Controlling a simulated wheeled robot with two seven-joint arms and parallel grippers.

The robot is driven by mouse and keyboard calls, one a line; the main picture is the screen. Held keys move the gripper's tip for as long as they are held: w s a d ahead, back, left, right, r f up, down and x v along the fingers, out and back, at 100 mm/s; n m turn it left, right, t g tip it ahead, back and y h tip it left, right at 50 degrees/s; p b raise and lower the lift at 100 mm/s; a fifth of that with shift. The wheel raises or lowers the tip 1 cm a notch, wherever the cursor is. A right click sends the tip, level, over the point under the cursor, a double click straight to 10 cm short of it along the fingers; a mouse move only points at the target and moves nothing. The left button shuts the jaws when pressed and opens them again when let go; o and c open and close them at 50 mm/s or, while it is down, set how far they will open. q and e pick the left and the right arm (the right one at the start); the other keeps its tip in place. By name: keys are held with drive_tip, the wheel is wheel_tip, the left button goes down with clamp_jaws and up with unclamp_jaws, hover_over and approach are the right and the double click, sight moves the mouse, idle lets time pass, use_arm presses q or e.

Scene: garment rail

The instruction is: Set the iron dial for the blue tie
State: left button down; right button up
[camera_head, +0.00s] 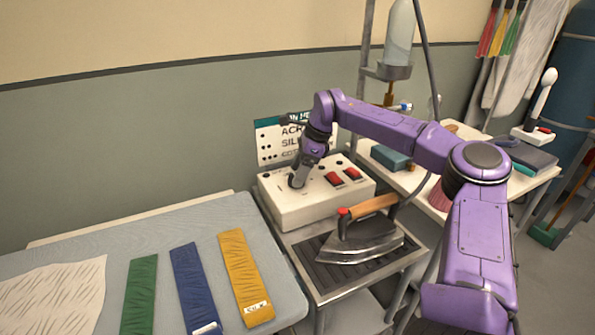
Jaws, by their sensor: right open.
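The blue tie (193,287) lies flat on the grey-blue board, between a green tie (139,296) and a yellow tie (246,277). It has a small white label at its near end, too small to read. The iron (362,240) rests on a dark ribbed plate. Behind it stands a white control box (318,207) with red switches. My right gripper (298,180) points down at the left of the box's top, at a dark round part that looks like the dial. The gripper is open and hides most of the dial, so its setting cannot be read. My left gripper is out of view.
A sign (275,143) with fabric names stands behind the box, partly hidden by my right arm. A pale wrinkled cloth (55,293) lies at the left of the board. A bottle (399,35) hangs above. A side table with a blue block (390,158) stands at right.

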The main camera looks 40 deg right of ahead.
drive_tip(key=shift+a+f, duration=0.1)
drive_tip(key=shift+f, duration=0.25)
drive_tip(key=c, duration=1)
